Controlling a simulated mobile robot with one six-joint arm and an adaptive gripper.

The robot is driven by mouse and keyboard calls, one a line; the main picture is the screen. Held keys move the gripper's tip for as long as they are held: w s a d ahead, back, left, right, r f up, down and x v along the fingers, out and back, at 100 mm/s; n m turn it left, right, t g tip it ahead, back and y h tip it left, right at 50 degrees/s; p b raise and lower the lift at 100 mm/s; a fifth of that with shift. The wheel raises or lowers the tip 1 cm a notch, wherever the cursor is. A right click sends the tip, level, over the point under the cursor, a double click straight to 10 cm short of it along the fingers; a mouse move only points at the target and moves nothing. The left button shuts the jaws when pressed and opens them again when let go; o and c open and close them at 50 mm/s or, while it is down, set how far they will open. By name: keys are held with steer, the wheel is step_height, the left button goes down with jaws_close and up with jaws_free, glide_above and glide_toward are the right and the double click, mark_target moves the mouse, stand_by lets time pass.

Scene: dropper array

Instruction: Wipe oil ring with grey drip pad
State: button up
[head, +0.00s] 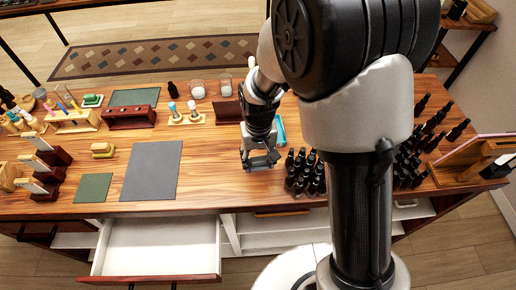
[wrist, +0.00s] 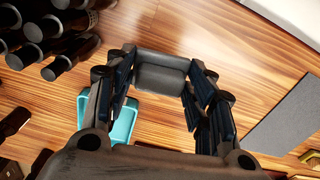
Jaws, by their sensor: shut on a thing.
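My gripper (head: 260,162) is over the front part of the wooden table, left of a group of dark bottles. In the wrist view my gripper (wrist: 161,78) is shut on the grey drip pad (wrist: 161,76), a small dark grey block between the fingertips. In the head view the pad is hard to tell apart from the fingers. I cannot tell whether the pad touches the table. I cannot make out an oil ring in either view; bare wood shows around the pad.
Dark dropper bottles (head: 307,174) stand close on the right. A teal tray (head: 280,130) lies behind my gripper, partly hidden; it also shows in the wrist view (wrist: 122,128). A grey mat (head: 152,171) lies to the left. An open drawer (head: 158,247) juts out in front.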

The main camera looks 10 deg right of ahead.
steer(key=shift+r+p, duration=0.55)
steer(key=shift+r, duration=0.45)
